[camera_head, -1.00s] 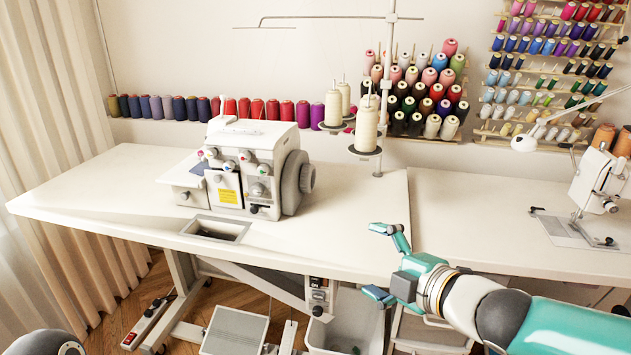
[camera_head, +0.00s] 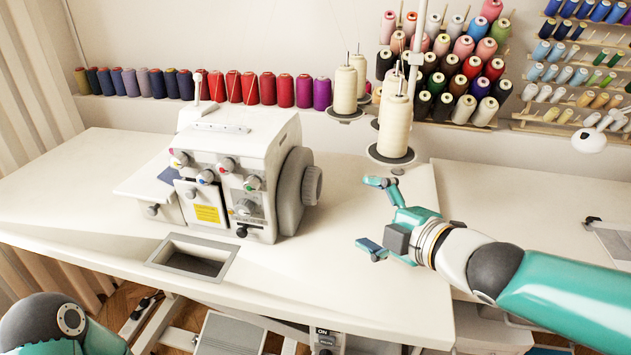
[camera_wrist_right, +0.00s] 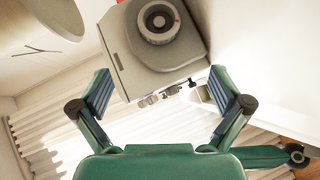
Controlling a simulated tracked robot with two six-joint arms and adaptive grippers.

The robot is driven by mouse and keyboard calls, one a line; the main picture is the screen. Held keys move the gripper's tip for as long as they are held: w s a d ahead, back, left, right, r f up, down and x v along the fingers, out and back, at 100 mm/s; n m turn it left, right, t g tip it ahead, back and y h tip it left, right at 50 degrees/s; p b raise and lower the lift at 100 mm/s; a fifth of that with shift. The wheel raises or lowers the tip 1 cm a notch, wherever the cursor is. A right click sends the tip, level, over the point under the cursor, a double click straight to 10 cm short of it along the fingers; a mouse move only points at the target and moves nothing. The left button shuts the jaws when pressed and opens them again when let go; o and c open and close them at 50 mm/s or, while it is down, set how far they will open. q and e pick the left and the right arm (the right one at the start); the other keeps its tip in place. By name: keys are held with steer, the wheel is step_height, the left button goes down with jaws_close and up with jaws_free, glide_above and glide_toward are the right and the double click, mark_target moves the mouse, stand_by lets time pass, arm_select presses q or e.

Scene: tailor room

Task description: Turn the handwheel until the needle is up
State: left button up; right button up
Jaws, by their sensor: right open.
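The white overlock machine (camera_head: 240,150) stands on the table, its coloured dials facing me. Its grey handwheel (camera_head: 312,186) is on the right side. My right gripper (camera_head: 372,215) is open and empty, to the right of the handwheel with a gap between them. Its fingers point left toward the wheel. In the right wrist view the handwheel (camera_wrist_right: 158,22) shows beyond the open fingers, slightly left of centre at the top. The needle is too small or hidden to make out. My left gripper is outside the view; only part of my left arm shows at the lower left.
A thread stand with cream cones (camera_head: 395,125) rises behind my right gripper. A rectangular opening (camera_head: 190,258) lies in the table (camera_head: 330,285) in front of the machine. The tabletop between handwheel and right gripper is clear. Spools line the wall behind.

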mark_target(318, 189)
steer(key=b+x, duration=0.3)
steer(key=x, duration=1.2)
steer(key=shift+f, duration=0.1)
steer(key=shift+w+a+f, duration=0.1)
steer(key=shift+w+a, duration=0.2)
steer(key=shift+w, duration=0.15)
steer(key=c, duration=1)
steer(key=m+g+p, duration=0.1)
steer(key=p, duration=0.9)
steer(key=m+g+p, duration=0.1)
steer(key=g+p, duration=0.1)
steer(key=p, duration=0.8)
steer(key=shift+r, duration=0.3)
steer(key=shift+f, duration=0.35)
